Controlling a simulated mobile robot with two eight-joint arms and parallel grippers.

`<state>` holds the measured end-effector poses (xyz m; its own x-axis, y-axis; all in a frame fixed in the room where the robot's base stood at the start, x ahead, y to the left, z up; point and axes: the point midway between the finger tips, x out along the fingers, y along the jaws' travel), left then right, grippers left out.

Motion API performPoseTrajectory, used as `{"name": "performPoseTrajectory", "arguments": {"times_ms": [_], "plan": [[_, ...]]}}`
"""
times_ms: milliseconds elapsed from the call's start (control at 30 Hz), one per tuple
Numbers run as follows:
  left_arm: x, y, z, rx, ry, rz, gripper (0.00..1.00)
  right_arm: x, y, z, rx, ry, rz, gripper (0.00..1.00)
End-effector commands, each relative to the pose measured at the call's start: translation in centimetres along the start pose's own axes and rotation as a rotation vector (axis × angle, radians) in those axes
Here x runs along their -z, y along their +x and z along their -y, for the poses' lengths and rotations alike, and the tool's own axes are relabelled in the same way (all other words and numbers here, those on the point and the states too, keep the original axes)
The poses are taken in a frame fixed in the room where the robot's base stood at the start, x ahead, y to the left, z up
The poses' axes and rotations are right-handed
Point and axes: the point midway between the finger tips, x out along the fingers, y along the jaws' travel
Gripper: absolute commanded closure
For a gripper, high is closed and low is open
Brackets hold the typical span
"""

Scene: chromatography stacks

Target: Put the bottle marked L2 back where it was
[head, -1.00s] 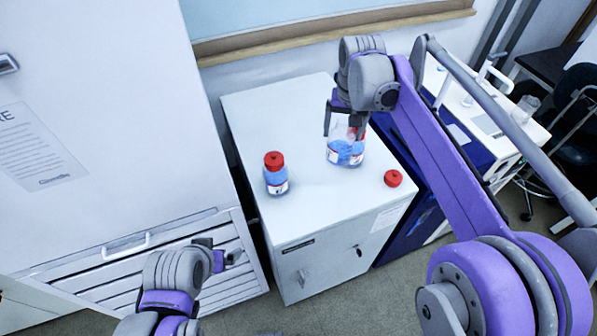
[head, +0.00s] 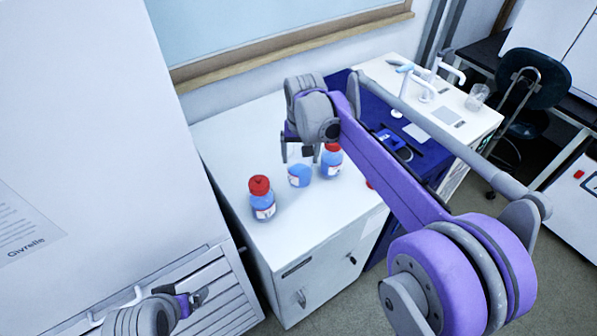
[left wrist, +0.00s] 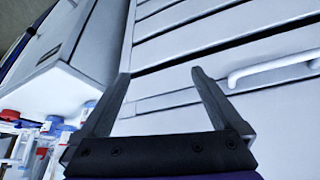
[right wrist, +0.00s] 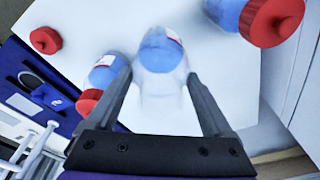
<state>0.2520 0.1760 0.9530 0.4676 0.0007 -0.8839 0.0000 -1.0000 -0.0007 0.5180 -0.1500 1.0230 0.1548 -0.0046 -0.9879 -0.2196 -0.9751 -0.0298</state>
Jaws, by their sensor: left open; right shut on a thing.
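My right gripper (head: 301,156) is shut on an uncapped clear bottle (head: 299,177) with blue liquid, over the white cabinet top. Its clear neck is between the fingers in the right wrist view (right wrist: 160,60). I cannot tell whether its base touches the surface. A red-capped bottle (head: 331,168) stands close on its right, and another (head: 262,208) stands farther left. A loose red cap (head: 370,184) is partly hidden by my right arm; it shows whole in the right wrist view (right wrist: 45,40). Labels are too small to read. My left gripper (head: 195,299) is open and empty.
The white cabinet (head: 228,140) has free top around the bottles. A tall white unit with slatted drawers (head: 215,290) stands left, near my left gripper. A blue-and-white bench with equipment (head: 445,105) stands right. A wall with a wooden ledge (head: 290,50) is behind.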

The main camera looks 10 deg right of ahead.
Motion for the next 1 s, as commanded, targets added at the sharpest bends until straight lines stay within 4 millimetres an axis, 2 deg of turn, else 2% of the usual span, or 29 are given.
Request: {"name": "performPoseTrajectory", "arguments": {"times_ms": [400,767,800,867,1000], "plan": [[-0.2,0.2,0.0,0.0,0.0,0.002,0.0,-0.7,4.6,-0.1,0.0,0.0,0.0,1.0],[-0.4,0.4,0.0,0.0,0.0,0.004,0.0,-0.8,5.0,-0.1,0.0,0.0,0.0,1.0],[-0.4,0.4,0.0,0.0,0.0,0.004,0.0,-0.8,5.0,-0.1,0.0,0.0,0.0,0.11],[-0.4,0.3,0.0,0.0,0.0,0.003,0.0,-0.7,4.9,-0.1,0.0,0.0,0.0,0.0],[-0.4,0.3,0.0,0.0,0.0,0.003,0.0,-0.7,4.9,-0.1,0.0,0.0,0.0,0.0]]}}
